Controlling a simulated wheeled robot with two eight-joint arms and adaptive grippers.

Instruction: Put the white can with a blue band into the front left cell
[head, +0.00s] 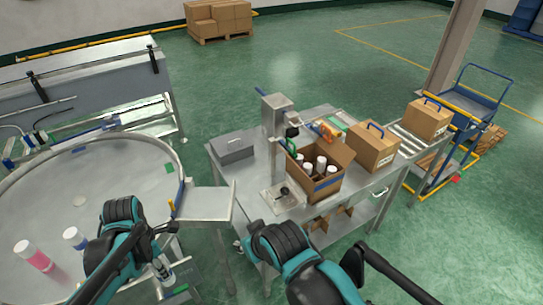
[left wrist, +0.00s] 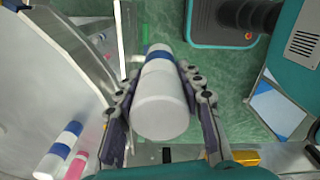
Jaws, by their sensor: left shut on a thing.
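My left gripper (left wrist: 158,90) is shut on a white can with a blue band (left wrist: 160,105). The can lies lengthwise between the two fingers, with its plain white end toward the wrist camera. In the head view the left gripper (head: 160,262) is at the lower left, beside the round table, with the held can (head: 164,272) partly hidden by my arm. The open carton (head: 313,186) stands on the workbench to the right and holds several cans. Its cell walls are mostly hidden, so I cannot tell which cells are free. My right gripper is outside the frames.
Another white can with a blue band (head: 75,238) and a white and pink can (head: 36,256) stand on the round table (head: 110,170). The crimping press (head: 275,130) stands left of the carton. A grey box (head: 233,148) and closed cartons (head: 373,147) are nearby.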

